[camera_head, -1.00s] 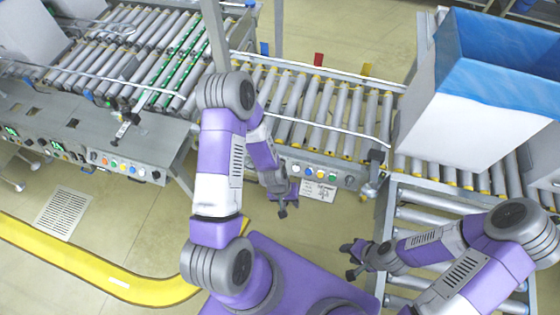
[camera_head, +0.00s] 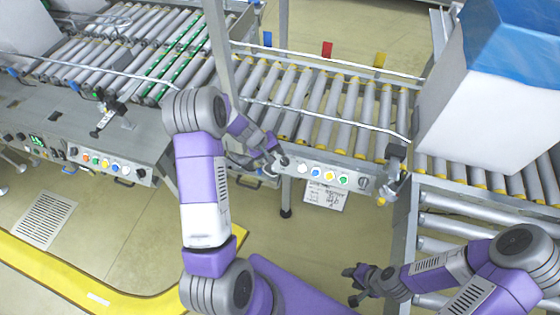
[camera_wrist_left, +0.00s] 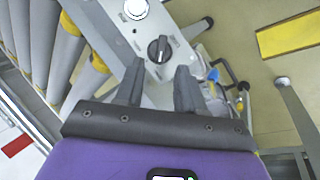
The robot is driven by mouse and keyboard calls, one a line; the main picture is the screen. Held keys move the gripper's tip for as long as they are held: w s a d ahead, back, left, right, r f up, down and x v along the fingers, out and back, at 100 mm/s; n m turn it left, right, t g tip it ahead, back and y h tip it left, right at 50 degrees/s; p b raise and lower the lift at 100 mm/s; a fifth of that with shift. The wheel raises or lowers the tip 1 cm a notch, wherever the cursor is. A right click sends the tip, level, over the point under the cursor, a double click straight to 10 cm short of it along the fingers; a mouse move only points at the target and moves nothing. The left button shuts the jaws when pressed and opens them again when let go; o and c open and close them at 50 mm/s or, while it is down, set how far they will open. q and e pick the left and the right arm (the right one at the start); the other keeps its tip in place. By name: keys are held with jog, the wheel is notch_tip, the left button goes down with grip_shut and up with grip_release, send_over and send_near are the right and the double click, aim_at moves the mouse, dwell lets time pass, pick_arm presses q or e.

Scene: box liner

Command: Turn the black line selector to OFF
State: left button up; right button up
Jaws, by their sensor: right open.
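The black line selector (camera_wrist_left: 160,48) is a round black knob on the grey control panel, next to a white button (camera_wrist_left: 136,8) in the left wrist view. Its labels are too small to read. My left gripper (camera_wrist_left: 160,67) is open, with its two fingers apart and the knob showing just beyond and between the tips. I cannot tell whether they touch it. In the head view my left gripper (camera_head: 276,163) is at the left end of the conveyor's front panel (camera_head: 352,172), partly hiding the selector. My right gripper (camera_head: 356,285) is open and empty, away from the panel.
White, blue, yellow and green buttons sit along the panel, with a paper sign (camera_head: 325,195) below. A roller conveyor (camera_head: 320,110) lies behind it. A large white box with a blue liner (camera_head: 510,45) stands at right. Another control panel (camera_head: 110,165) is at left.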

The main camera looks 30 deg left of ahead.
aim_at(282, 161)
pick_arm(q)
jog(key=b+x, duration=0.1)
jog(key=x, duration=0.3)
jog(key=shift+d+f, duration=0.1)
jog(key=shift+f, duration=0.1)
jog(key=shift+s, duration=0.1)
grip_shut()
